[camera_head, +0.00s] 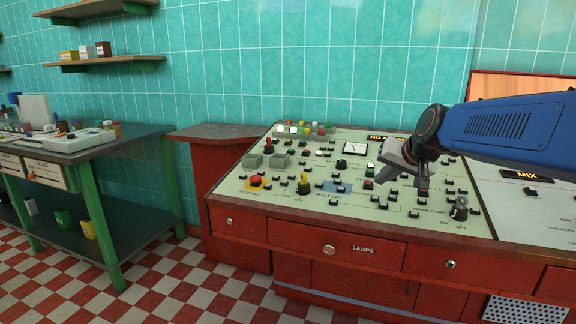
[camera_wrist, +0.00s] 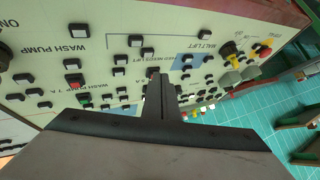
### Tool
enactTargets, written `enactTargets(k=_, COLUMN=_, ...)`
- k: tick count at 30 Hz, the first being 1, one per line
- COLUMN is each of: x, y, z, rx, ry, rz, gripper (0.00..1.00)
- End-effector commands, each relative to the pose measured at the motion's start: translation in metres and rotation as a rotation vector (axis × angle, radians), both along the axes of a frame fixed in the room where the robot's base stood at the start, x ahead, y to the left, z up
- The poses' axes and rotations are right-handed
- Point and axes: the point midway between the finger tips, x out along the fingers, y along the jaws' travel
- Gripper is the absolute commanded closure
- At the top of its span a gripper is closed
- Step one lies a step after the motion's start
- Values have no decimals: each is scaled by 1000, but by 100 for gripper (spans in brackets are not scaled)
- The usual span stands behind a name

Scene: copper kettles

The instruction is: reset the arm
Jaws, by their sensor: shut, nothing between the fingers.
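My gripper (camera_head: 422,184) is at the end of my blue arm (camera_head: 510,125), which comes in from the right in the head view. It is shut and empty, and it hangs over the right part of the control panel (camera_head: 300,206). In the wrist view, the gripper's fingers (camera_wrist: 160,88) point at the panel face, with several black buttons around the tips. I cannot tell whether the tips touch the panel.
A green-legged bench (camera_head: 110,148) with several items stands at the left. Shelves (camera_head: 115,62) hang on the tiled wall. The checkered floor at the front left is clear.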

Motion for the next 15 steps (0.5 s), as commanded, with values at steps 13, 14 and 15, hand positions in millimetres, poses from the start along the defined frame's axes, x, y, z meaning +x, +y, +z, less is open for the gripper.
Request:
enactTargets(k=13, x=-194, y=1, z=-83, rx=-181, ry=183, rz=129, gripper=100)
enactTargets(k=14, x=-206, y=0, z=-90, rx=-193, ry=196, rz=136, gripper=100)
enactTargets(k=15, x=-223, y=-1, z=-100, rx=-209, ry=213, rz=146, gripper=100)
